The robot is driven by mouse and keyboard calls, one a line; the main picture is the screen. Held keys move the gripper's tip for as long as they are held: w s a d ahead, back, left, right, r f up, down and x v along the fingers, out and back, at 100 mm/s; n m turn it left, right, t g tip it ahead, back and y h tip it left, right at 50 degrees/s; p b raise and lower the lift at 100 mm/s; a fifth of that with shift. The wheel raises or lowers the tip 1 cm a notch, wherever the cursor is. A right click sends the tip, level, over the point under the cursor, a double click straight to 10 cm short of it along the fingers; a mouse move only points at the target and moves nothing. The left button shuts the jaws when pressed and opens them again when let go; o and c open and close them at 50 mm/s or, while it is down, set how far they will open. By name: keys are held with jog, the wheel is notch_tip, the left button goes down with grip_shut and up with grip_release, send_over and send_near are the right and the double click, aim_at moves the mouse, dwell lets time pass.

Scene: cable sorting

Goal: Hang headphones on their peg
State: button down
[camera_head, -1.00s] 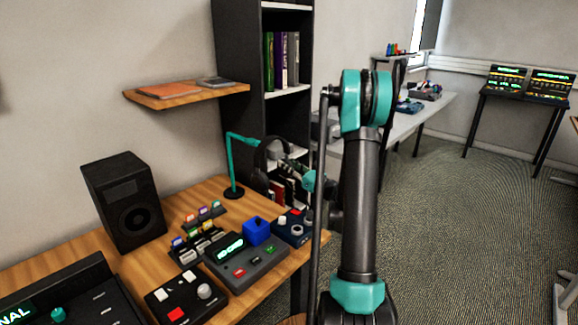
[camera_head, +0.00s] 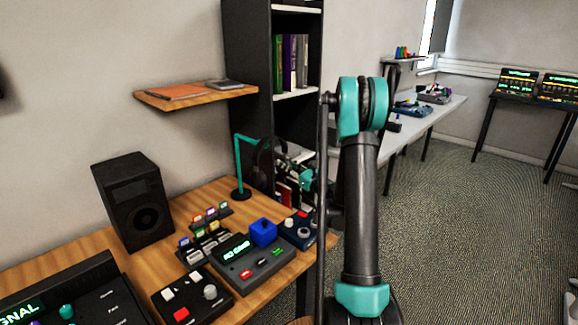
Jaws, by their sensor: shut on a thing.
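The black headphones (camera_head: 262,158) are up at the far end of the wooden desk, beside the teal stand (camera_head: 239,168) with its round black base and short arm at the top. My gripper (camera_head: 277,152) is shut on the headphones and reaches in from the right. The headphones are upright, close to the stand's arm. They are small and dark against the bookcase, so I cannot tell whether the band touches or rests on the arm. My arm hides part of the area to the right.
A black speaker (camera_head: 134,200) stands on the desk (camera_head: 85,252) to the left. Control boxes, a blue cube (camera_head: 263,232) and small coloured cartridges fill the middle. A wooden shelf (camera_head: 196,96) hangs above. A dark bookcase (camera_head: 247,60) stands behind the stand.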

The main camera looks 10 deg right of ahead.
jog(key=shift+w+a+f, duration=0.15)
jog(key=shift+w+a, duration=0.6)
jog(key=shift+w, duration=0.25)
jog(key=shift+w+a+f, duration=0.1)
jog(key=shift+w+a, duration=0.65)
jog(key=shift+w, duration=0.25)
jog(key=shift+w+a+f, duration=0.15)
jog(key=shift+w+f, duration=0.1)
jog(key=shift+f, duration=0.3)
jog(key=shift+w+a+f, duration=0.15)
jog(key=shift+w+f, duration=0.1)
jog(key=shift+f, duration=0.3)
jog(key=shift+f, duration=0.1)
jog(key=c, duration=1.2)
grip_release()
